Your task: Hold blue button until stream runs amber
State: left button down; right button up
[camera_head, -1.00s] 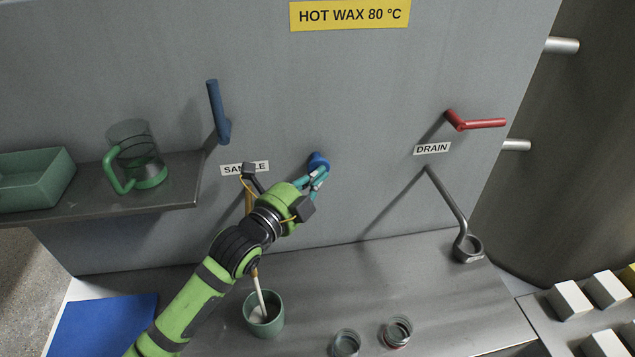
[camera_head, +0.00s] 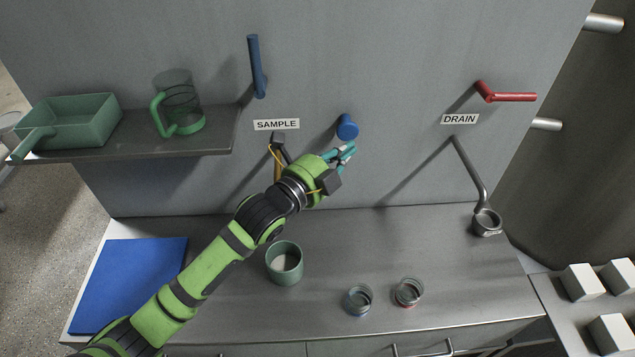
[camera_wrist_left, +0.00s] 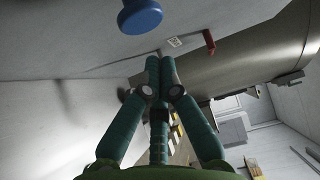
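The blue button (camera_head: 347,127) sticks out of the grey wall; it also shows at the top of the left wrist view (camera_wrist_left: 140,14). My left gripper (camera_head: 346,152) is just below and in front of the button, apart from it. In the left wrist view its fingertips (camera_wrist_left: 160,68) are together with nothing between them. A green cup (camera_head: 285,267) stands on the counter below my arm, with pale content inside. No stream shows between my arm and the cup. A tan piece below the SAMPLE label (camera_head: 277,125) is partly hidden by my gripper. My right gripper is out of view.
A blue lever (camera_head: 256,68) and a red drain lever (camera_head: 508,97) are on the wall. A shelf (camera_head: 222,140) holds a green tray (camera_head: 85,122) and jug (camera_head: 180,108). Two small glass jars (camera_head: 358,300) (camera_head: 408,292) and a blue mat (camera_head: 130,283) are on the counter.

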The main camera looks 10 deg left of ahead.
pick_arm(q)
jog(key=b+v, duration=0.2)
jog(key=v, duration=0.7)
jog(key=shift+a+b, duration=0.15)
jog(key=shift+b, duration=0.15)
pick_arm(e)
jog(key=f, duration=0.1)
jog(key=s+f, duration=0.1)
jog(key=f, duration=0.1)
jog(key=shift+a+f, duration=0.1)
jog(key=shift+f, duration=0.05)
pick_arm(q)
jog(key=shift+s, duration=0.2)
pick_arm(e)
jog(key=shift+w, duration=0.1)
